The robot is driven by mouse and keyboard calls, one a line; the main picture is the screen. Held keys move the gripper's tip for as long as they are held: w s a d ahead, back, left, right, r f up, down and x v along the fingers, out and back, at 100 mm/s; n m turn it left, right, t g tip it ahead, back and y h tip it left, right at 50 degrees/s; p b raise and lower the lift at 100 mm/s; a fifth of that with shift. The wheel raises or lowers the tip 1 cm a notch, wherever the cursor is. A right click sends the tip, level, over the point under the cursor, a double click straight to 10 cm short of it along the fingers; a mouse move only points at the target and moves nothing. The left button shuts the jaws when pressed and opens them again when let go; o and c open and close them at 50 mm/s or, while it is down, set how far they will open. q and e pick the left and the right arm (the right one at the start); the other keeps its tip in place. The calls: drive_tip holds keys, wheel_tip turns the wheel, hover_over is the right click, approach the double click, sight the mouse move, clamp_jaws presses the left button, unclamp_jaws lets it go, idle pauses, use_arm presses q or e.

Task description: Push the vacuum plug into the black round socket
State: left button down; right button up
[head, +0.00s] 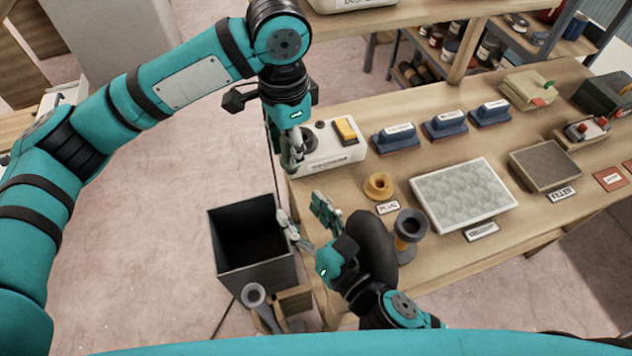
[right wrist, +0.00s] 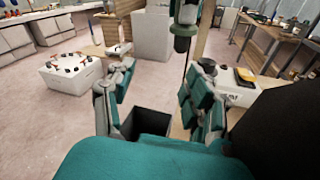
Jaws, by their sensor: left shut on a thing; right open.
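My left gripper (head: 294,160) points down beside the socket, at the box's left edge, and is shut on the vacuum plug. The plug is mostly hidden by the fingers, so I cannot tell whether it touches the socket. A thin dark cord hangs below. My right gripper (head: 306,222) is open and empty, in front of the table's left edge; its spread fingers also show in the right wrist view (right wrist: 158,100).
A dark open bin (head: 252,245) stands on the floor left of the table. A yellow ring-shaped piece (head: 378,186), a dark-topped funnel-like piece (head: 410,228) and a patterned panel (head: 463,194) are on the table. Blue-based blocks (head: 395,138) line up behind.

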sight(288, 153)
use_arm(q)
drive_tip(key=shift+a, duration=0.15)
use_arm(e)
wheel_tip(288, 153, up, 7)
drive_tip(key=w+d+n+t, duration=0.1)
drive_tip(key=d+n, duration=0.1)
drive_tip(key=n, duration=0.1)
drive_tip(key=x, duration=0.7)
drive_tip(key=shift+w+a, duration=0.25)
drive_tip(key=shift+s+a, duration=0.1)
clamp_jaws()
use_arm(q)
drive_tip(key=c, duration=1)
unclamp_jaws()
drive_tip(key=shift+o, duration=0.2)
